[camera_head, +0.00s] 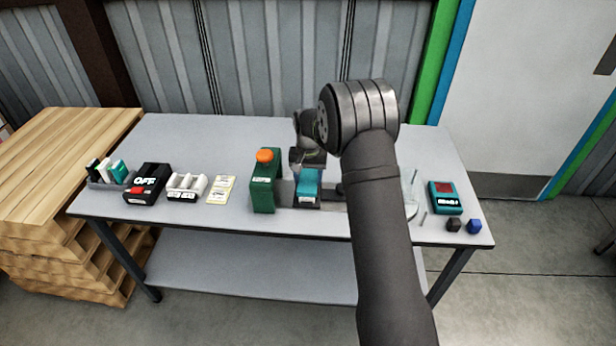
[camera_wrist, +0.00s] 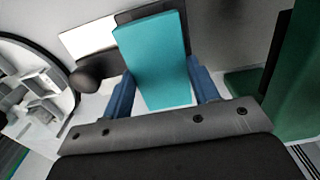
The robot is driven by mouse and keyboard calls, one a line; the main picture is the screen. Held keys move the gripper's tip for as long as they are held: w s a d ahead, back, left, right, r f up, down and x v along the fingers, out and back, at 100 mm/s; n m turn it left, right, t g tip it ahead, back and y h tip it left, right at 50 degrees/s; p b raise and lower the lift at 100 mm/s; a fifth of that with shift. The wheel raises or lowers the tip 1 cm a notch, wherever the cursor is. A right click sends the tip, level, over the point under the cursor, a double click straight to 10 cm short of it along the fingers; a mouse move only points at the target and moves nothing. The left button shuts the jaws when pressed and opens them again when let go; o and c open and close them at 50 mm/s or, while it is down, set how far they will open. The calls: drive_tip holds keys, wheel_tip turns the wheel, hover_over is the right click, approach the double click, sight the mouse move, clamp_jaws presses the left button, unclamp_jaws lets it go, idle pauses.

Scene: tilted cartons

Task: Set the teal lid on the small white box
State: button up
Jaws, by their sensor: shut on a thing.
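The teal lid (camera_head: 309,184) is at the middle of the table, directly under my gripper (camera_head: 308,164). In the wrist view the teal lid (camera_wrist: 153,55) is a flat teal slab between the two blue fingers of my gripper (camera_wrist: 163,92), which is shut on it. A small white patch shows at the lid's near lower edge in the head view. I cannot tell whether it is the small white box or a label. A flat white surface (camera_wrist: 88,38) beside a dark panel lies past the lid in the wrist view; I cannot tell what it is.
Farther left are a yellow card (camera_head: 221,189), a white tray (camera_head: 187,186) and a black OFF box (camera_head: 147,184). A teal device (camera_head: 445,197) and two small blocks are at the right.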

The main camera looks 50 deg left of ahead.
idle(0.3)
drive_tip(key=o, duration=0.8)
drive_tip(key=c, duration=0.3)
drive_tip(key=shift+r, duration=4.05)
